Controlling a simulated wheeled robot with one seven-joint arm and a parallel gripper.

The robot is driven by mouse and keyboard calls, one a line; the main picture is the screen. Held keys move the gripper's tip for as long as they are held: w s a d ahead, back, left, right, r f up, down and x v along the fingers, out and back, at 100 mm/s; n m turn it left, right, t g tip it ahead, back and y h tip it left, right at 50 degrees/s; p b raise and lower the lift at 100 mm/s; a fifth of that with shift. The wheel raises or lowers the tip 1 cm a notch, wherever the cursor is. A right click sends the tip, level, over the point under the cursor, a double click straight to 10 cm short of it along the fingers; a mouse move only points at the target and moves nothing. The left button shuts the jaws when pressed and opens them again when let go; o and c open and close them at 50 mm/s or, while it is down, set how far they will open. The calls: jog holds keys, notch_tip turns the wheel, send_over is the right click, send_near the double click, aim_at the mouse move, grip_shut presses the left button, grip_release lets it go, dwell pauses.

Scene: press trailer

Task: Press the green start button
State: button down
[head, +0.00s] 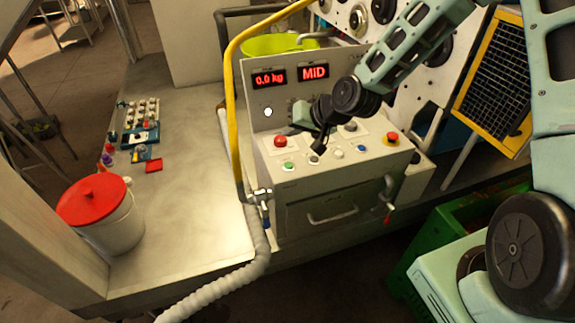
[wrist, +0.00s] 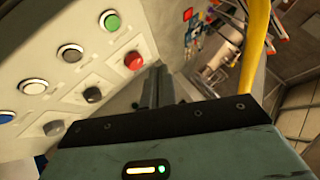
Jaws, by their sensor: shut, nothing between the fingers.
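The green button (head: 289,165) sits at the lower left of the sloped control panel (head: 376,160), below a red button (head: 280,141). In the wrist view the green button (wrist: 111,20) has a pale ring and is at the top left, with the red button (wrist: 134,60) nearer my fingers. My gripper (head: 318,149) is over the left half of the panel, to the right of the green button and apart from it. Its dark fingers (wrist: 157,72) are shut and empty. I cannot tell their exact height above the panel.
A white button (head: 339,153), a blue button (head: 362,149) and a red stop button on yellow (head: 391,138) share the panel. A yellow hose (head: 232,110) rises at its left edge. A red-lidded bucket (head: 100,210) stands on the counter at left.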

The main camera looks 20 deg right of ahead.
aim_at(292, 167)
jog(key=shift+f+b, duration=3.35)
jog(key=shift+f, duration=1.05)
jog(key=shift+f, duration=0.1)
jog(key=shift+f+b, duration=0.3)
jog(key=shift+b, duration=0.05)
jog(key=shift+f+b, duration=0.3)
jog(key=shift+f, duration=0.1)
jog(key=shift+r+p, duration=0.6)
jog(key=shift+r, duration=0.2)
notch_tip(292, 167, up, 5)
jog(key=p, duration=0.4)
jog(key=shift+r, duration=0.1)
